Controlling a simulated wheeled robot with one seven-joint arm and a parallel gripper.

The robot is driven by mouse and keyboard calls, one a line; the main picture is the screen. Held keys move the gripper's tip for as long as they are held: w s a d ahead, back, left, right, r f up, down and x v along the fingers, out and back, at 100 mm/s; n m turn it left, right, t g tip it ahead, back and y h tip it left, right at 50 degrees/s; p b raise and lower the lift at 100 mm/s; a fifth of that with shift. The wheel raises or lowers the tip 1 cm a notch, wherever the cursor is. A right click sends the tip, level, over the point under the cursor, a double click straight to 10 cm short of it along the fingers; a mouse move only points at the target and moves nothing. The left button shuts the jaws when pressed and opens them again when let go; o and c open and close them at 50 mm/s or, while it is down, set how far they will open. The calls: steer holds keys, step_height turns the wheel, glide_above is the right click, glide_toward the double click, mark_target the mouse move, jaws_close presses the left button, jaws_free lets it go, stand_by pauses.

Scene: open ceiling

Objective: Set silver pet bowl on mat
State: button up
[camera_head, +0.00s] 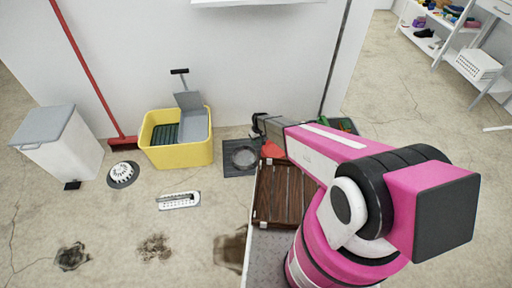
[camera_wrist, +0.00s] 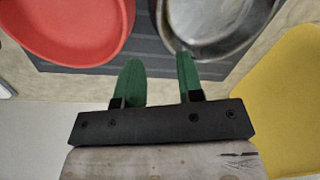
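The silver pet bowl (camera_head: 244,156) sits on the dark grey mat (camera_head: 229,171) on the floor by the wall. In the wrist view the silver bowl (camera_wrist: 215,30) is at the top right, over the grey ribbed mat (camera_wrist: 150,62). A red bowl (camera_head: 272,150) is just right of it in the head view and at the top left in the wrist view (camera_wrist: 68,28). My gripper (camera_wrist: 159,65) has its green fingers apart with nothing between them. The right fingertip overlaps the silver bowl's near rim in the picture; contact cannot be told. In the head view my gripper (camera_head: 258,124) is above the mat area.
A white bin (camera_head: 62,150), a red broom and a round drain-like disc (camera_head: 123,174) are further left. A brown slatted wooden piece (camera_head: 285,195) lies in front. Stained floor is open at front left.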

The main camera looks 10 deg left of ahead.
steer(key=s+d+r+m, duration=0.25)
steer(key=d+r, duration=0.45)
steer(key=r, duration=0.5)
steer(key=s+d+r+m, duration=0.1)
steer(key=s+d+r, duration=0.2)
steer(key=d+r, duration=0.65)
steer(key=s+d+r+m, duration=0.1)
steer(key=s+d+r, duration=0.5)
steer(key=r, duration=0.4)
steer(key=s+d+r+m, duration=0.2)
steer(key=s+d+r, duration=0.5)
steer(key=r, duration=0.3)
steer(key=shift+r+t+h, duration=0.3)
steer(key=shift+r+h, duration=0.1)
steer(key=shift+a+m, duration=0.1)
steer(key=shift+m, duration=0.15)
